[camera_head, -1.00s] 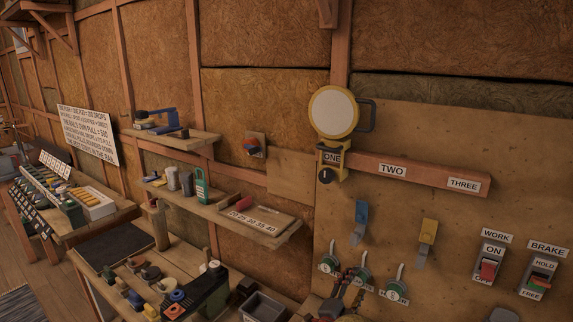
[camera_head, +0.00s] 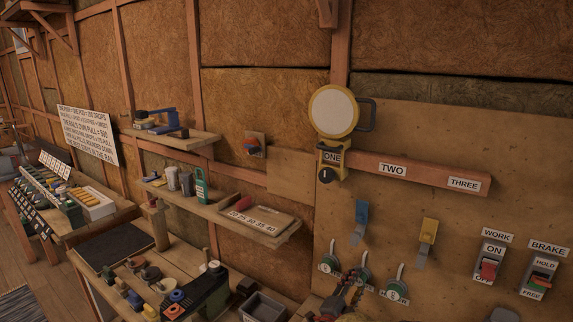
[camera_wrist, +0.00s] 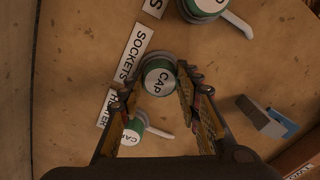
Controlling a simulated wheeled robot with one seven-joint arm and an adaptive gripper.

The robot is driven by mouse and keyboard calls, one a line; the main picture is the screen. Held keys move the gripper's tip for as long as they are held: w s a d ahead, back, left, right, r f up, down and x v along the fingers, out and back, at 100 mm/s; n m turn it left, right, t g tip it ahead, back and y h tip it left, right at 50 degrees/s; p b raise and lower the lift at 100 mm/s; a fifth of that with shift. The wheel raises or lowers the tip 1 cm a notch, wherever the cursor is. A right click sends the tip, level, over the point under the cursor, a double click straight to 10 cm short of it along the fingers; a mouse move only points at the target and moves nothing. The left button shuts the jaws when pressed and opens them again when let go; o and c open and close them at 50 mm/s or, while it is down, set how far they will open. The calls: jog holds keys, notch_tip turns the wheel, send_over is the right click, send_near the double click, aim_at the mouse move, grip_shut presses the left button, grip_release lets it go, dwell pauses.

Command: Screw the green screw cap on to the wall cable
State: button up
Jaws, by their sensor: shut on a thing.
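Three round green caps with pale faces are on the lower wall board. My gripper (camera_head: 349,287) is at the middle cap (camera_head: 363,274). In the wrist view my gripper (camera_wrist: 162,84) is shut with its fingers on either side of a green cap (camera_wrist: 158,80) lettered "CAP". A second green cap (camera_wrist: 205,6) is at the top edge, and a third green cap (camera_wrist: 132,131) shows partly behind the left finger. Pale stubs stick out from the outer two caps. I cannot tell which part is the wall cable, or whether the held cap is threaded on.
Labels "SOCKETS" (camera_wrist: 136,52) and "HEATER" (camera_wrist: 111,108) lie beside the caps. A blue lever (camera_head: 361,221) and a yellow lever (camera_head: 428,234) jut out above them. WORK (camera_head: 489,270) and BRAKE (camera_head: 539,280) switches are at right. A cluttered bench and shelves stand at left.

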grip_shut()
jog(key=shift+w+r, duration=0.1)
dwell(0.9)
